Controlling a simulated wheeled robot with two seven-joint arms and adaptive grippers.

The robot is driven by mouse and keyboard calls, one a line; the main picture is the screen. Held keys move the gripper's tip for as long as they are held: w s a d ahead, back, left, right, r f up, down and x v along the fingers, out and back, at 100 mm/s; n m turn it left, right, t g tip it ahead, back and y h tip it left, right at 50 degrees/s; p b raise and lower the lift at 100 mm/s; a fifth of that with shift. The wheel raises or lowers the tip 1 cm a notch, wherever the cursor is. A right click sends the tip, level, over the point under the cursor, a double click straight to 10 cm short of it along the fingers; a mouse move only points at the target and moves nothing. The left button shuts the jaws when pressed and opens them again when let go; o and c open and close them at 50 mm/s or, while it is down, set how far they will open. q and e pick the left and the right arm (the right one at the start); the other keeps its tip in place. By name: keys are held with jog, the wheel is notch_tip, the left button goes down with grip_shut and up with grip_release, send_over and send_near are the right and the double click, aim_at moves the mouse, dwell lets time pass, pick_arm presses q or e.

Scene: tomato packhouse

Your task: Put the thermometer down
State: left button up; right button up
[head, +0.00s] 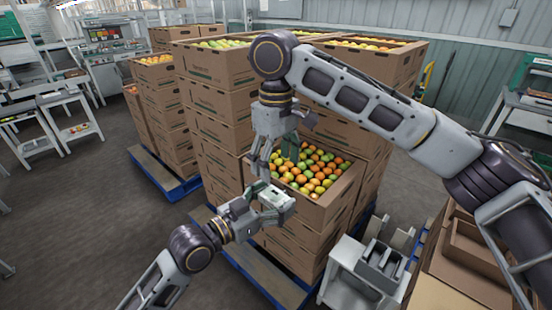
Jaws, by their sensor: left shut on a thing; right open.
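My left gripper (277,203) is low in the middle of the head view, in front of the open tomato carton (325,212). It is shut on the thermometer (272,195), a small pale device with a dark greenish face, largely covered by the fingers. My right gripper (262,170) hangs down from above, just over and left of the thermometer. It is open; whether it touches the thermometer I cannot tell. The carton holds many red, orange and green tomatoes (312,170).
A small grey stand (340,290) with a grey divided holder (380,265) is at lower right, beside an open brown box (475,248). Tall carton stacks (215,100) on blue pallets (172,185) fill the middle. A step-like cart (70,115) is at left. The floor at left is clear.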

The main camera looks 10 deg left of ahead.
aim_at(276, 197)
jog(key=shift+f, duration=5.8)
jog(key=c, duration=1)
pick_arm(q)
jog(key=o, duration=1.1)
pick_arm(e)
jog(key=shift+c, duration=0.8)
pick_arm(q)
jog(key=shift+f, duration=0.1)
